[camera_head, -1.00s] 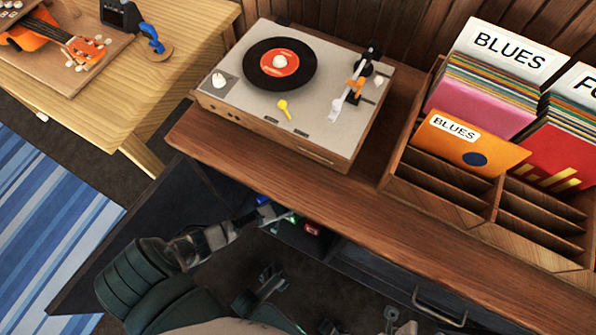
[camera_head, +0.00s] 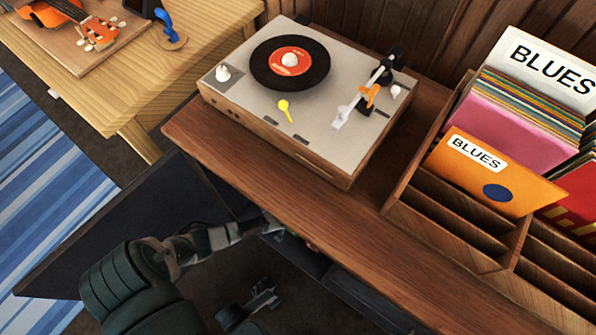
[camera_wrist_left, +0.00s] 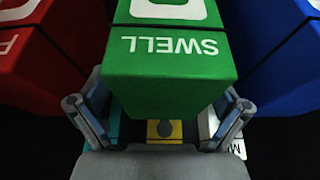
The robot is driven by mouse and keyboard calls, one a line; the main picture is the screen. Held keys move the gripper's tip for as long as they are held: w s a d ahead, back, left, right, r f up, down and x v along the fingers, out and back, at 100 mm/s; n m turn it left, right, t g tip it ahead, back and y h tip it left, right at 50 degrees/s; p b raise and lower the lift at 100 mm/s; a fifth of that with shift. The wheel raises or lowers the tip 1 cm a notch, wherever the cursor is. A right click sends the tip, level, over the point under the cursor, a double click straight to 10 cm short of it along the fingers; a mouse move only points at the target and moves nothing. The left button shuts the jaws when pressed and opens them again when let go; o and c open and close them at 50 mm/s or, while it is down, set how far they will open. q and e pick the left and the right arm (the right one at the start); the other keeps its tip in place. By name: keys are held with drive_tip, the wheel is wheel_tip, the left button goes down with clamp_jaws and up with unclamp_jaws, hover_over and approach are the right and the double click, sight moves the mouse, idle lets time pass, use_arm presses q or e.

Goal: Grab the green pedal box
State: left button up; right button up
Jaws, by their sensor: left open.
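The green pedal box (camera_wrist_left: 172,80) is large in the left wrist view, with white upside-down SWELL lettering. My left gripper (camera_wrist_left: 158,118) is open, one finger on each side of the box's near end. I cannot tell whether either finger touches it. In the head view my left gripper (camera_head: 264,226) reaches under the wooden cabinet top, its fingertips mostly hidden by the edge. The green box is hidden there.
A red box (camera_wrist_left: 40,65) and a blue box (camera_wrist_left: 285,60) flank the green one. The wooden cabinet top (camera_head: 265,175) overhangs the arm, and a dark open door (camera_head: 110,225) stands to its left. A turntable (camera_head: 235,95) and record crate (camera_head: 440,232) sit above.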

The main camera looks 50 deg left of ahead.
use_arm(q)
drive_tip(key=shift+a+f, duration=0.3)
drive_tip(key=shift+f, duration=0.1)
drive_tip(key=shift+d+r, duration=0.1)
drive_tip(key=shift+d, duration=0.05)
drive_tip(key=c, duration=1.5)
drive_tip(key=shift+c, duration=0.5)
drive_tip(key=shift+r, duration=0.15)
